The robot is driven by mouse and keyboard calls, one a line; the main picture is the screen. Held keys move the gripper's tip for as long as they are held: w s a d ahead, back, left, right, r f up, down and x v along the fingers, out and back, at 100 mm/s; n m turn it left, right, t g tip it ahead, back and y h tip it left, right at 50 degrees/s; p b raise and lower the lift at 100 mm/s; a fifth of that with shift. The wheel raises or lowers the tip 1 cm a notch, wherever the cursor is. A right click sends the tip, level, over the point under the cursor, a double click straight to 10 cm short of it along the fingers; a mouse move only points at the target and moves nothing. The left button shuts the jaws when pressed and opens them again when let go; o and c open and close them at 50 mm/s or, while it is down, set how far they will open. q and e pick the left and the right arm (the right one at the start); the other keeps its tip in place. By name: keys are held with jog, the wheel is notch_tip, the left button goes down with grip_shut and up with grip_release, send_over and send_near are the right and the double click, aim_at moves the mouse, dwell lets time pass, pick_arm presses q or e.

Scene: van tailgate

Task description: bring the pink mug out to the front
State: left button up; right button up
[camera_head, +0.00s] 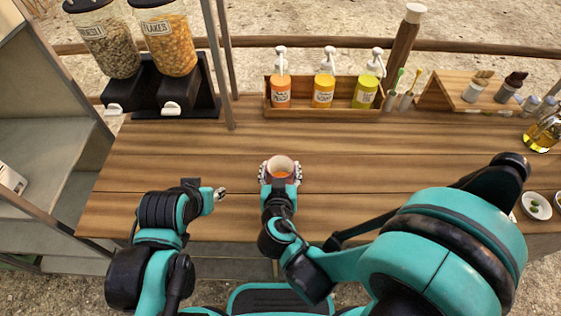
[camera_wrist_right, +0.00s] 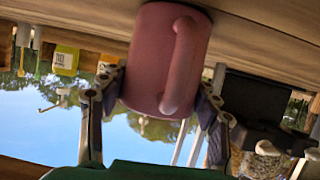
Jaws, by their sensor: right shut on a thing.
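The pink mug (camera_wrist_right: 150,62) fills the upper middle of the right wrist view, which is upside down, with its handle facing the camera. My right gripper (camera_wrist_right: 153,100) is shut on the mug, one finger on each side of its body. I cannot tell whether the mug touches the counter. My left gripper (camera_head: 221,194) is over the counter's front left, apart from the mug; its jaws are too small to judge.
On the wooden counter (camera_head: 180,160), a wooden caddy (camera_head: 322,112) with several pump bottles stands at the back. Two cereal dispensers (camera_head: 160,70) stand at the back left. A wooden rack (camera_head: 470,95) and an oil bottle (camera_head: 541,132) are on the right. The counter left of the mug is clear.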

jog(key=shift+s, duration=0.1)
jog(key=o, duration=1.3)
jog(key=v, duration=1.2)
